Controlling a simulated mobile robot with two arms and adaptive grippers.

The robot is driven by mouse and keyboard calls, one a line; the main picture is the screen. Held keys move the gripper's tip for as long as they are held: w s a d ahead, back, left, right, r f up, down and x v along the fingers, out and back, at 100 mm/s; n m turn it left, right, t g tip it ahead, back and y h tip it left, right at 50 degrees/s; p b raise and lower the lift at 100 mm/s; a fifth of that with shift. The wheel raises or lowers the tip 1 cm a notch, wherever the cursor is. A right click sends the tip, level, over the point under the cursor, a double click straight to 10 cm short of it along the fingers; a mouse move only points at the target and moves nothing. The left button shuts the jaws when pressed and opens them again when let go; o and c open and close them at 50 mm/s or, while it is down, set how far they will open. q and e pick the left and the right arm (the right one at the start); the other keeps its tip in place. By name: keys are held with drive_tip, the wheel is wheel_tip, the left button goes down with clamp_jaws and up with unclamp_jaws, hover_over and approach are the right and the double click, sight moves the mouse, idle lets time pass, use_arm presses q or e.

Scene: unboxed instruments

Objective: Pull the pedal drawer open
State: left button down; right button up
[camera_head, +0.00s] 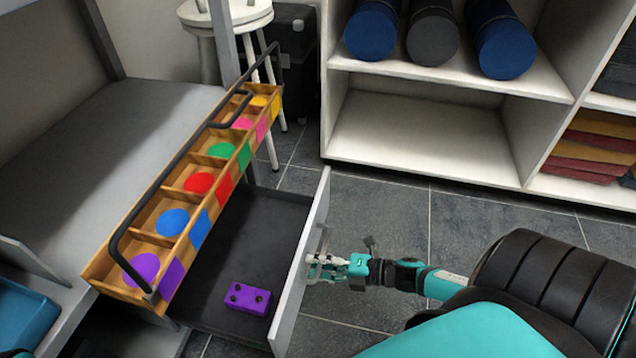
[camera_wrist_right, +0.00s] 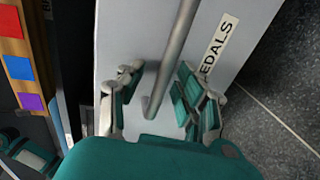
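The pedal drawer (camera_head: 310,235) stands pulled out, its dark inside (camera_head: 240,245) showing under the shelf. A purple pedal (camera_head: 248,298) lies in it near the front panel. In the right wrist view, the white drawer front (camera_wrist_right: 120,35) carries a label (camera_wrist_right: 215,55), partly hidden, reading "EDALS". A grey bar handle (camera_wrist_right: 172,58) runs up the front. My right gripper (camera_head: 318,266) is at the handle. In the wrist view its fingers (camera_wrist_right: 158,98) stand apart on either side of the handle, with gaps visible. My left gripper is not seen in the head view.
A wooden tray (camera_head: 138,238) with coloured discs and a dark rail sits above the drawer. A white shelf unit (camera_head: 420,130) with rolled mats stands behind. A white stool (camera_head: 235,20) is at the back. Grey tiled floor (camera_head: 385,215) is clear right of the drawer.

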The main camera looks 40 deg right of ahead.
drive_tip(key=v, duration=1.2)
drive_tip(key=shift+f, duration=0.1)
